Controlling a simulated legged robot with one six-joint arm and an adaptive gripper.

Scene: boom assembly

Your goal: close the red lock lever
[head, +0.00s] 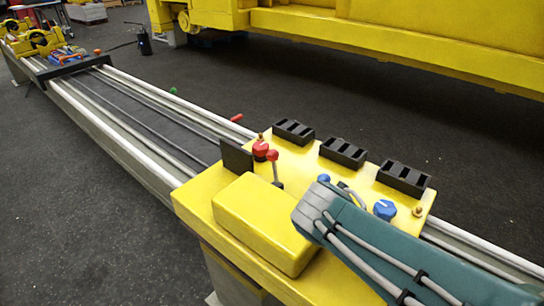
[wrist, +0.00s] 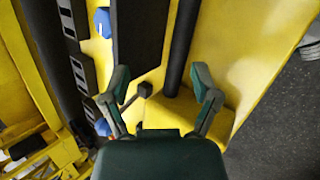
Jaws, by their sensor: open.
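In the head view, a lever with a red knob (head: 273,156) stands upright on the yellow console. A second, wider red knob (head: 260,149) sits just behind it. A red handle (head: 236,118) sticks out by the rail beyond the console. I cannot tell for certain which of these is the lock lever. A small dark block on a stem (wrist: 144,90) shows near the left finger. My teal arm hides the console's right part in the head view.
The console (head: 225,190) has a raised yellow box (head: 262,222), several black slotted blocks (head: 343,152) and blue knobs (head: 384,209). Long rails (head: 130,120) run to the far left. A green-tipped handle (head: 173,90) stands along them.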

